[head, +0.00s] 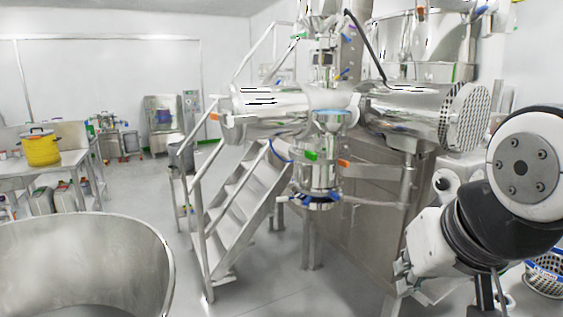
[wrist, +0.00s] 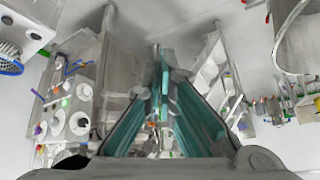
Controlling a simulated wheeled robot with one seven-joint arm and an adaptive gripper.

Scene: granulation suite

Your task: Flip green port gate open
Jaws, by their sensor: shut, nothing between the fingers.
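My gripper (wrist: 163,75) is shut and empty in the wrist view, its long teal-lined fingers meeting at the tips. A small green piece (wrist: 66,102) is by the white round ports (wrist: 79,123) on a metal panel, left of my fingers and apart from them. In the head view a green handle (head: 311,155) is on the steel vessel below the horizontal drum. I cannot tell which green part is the port gate, or whether it is open. My arm is at the right in the head view, apart from the green handle.
Metal stairs with rails (head: 236,205) stand left of the vessel. A large steel bowl (head: 165,270) fills the front left. A table with a yellow pot (head: 41,148) is at the far left. Floor between bowl and stairs is clear.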

